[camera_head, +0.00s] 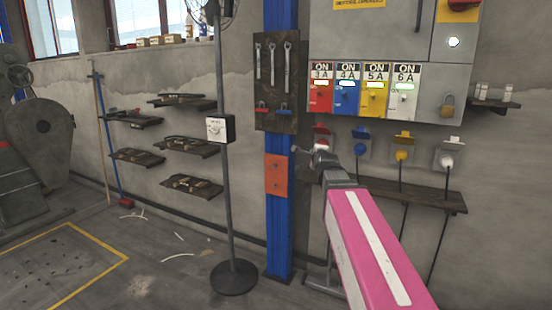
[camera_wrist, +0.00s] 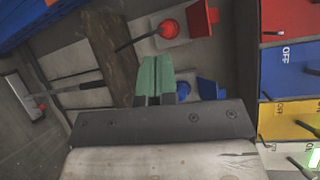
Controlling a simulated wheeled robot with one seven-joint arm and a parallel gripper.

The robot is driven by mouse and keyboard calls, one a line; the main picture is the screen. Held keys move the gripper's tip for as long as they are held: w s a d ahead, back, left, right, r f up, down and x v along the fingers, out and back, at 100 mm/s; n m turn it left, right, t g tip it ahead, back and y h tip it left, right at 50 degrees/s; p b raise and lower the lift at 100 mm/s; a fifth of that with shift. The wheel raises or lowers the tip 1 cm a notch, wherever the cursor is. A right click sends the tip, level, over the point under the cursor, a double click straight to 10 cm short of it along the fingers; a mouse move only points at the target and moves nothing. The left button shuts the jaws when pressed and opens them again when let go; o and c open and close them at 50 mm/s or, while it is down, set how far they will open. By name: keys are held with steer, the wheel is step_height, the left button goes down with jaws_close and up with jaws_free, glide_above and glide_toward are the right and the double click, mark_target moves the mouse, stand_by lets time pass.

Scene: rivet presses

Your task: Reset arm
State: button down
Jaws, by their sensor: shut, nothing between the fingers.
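My arm reaches up from the lower right in the head view, with a pink link. My gripper (camera_head: 298,149) is at its far end, in front of the wall between the blue post and the red plug. In the wrist view my gripper (camera_wrist: 154,76) shows its green fingertips together, with nothing between them. Beyond the fingers are the red plug (camera_wrist: 168,27) and the blue plug (camera_wrist: 183,89), both apart from the fingers as far as I can tell. The panel of switches (camera_head: 365,90) is above and to the right of my gripper.
A blue post (camera_head: 282,215) carries a board with wrenches (camera_head: 262,95). A stand (camera_head: 233,277) with a white box is to its left. Yellow (camera_head: 402,153) and white (camera_head: 445,160) plugs hang at right above a dark shelf (camera_head: 430,198). The floor at left is mostly clear.

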steer(key=s+f+n+g, duration=0.4)
steer(key=f+n+g, duration=0.15)
steer(key=f, duration=1.05)
steer(key=s+d+f+n+g, duration=0.1)
steer(key=s+f+n+g, duration=0.4)
steer(key=s+f, duration=0.5)
steer(key=s+d+f+n+g+h, duration=0.1)
steer(key=s+f+n+g, duration=0.5)
steer(key=s+f+n, duration=0.3)
step_height(320, 180, down, 4)
steer(key=shift+s+f, duration=0.2)
steer(key=shift+s, duration=0.65)
